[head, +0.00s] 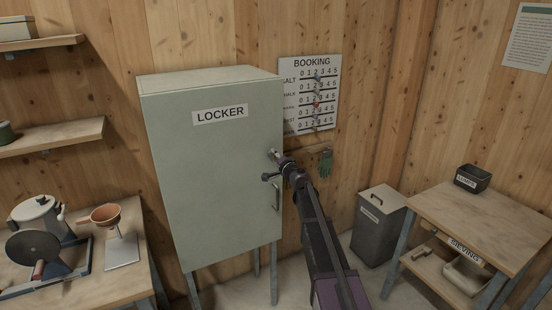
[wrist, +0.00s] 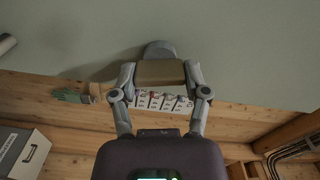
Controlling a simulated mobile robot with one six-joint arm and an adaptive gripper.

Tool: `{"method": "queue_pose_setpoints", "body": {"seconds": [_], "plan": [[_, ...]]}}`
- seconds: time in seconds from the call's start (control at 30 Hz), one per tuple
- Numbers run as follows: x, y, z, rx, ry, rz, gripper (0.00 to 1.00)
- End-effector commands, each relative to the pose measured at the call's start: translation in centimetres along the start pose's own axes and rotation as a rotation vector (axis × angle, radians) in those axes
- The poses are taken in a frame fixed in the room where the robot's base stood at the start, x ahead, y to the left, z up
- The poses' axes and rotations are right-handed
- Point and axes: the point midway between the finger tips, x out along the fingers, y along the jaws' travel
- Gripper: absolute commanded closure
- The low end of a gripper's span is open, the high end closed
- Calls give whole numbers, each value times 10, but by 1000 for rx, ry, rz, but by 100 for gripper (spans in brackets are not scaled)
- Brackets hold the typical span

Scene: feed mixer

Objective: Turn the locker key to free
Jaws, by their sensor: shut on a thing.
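The grey-green locker (head: 210,190) stands on legs against the wood wall with its door closed. A label reading LOCKER is on the door's upper part, and a bar handle (head: 276,196) is at its right edge. My gripper (head: 273,165) is at the door's right side, above the handle. In the wrist view my gripper (wrist: 160,75) is shut on the brown, blocky locker key (wrist: 160,73), one finger on each side. A rounded grey lock (wrist: 160,48) shows just beyond the key, against the door. I cannot read the key's turn or any lock marking.
A BOOKING board (head: 309,95) and a green glove (head: 326,163) hang right of the locker. A grey lidded bin (head: 378,225) and a SIEVING table (head: 480,220) stand at the right.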

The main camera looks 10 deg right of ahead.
Motion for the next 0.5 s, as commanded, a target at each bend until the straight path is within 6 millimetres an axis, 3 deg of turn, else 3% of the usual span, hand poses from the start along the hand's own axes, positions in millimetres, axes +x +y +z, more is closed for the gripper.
{"method": "queue_pose_setpoints", "body": {"seconds": [0.5], "plan": [[1, 0, 0, 271, 1, 0, 88]]}}
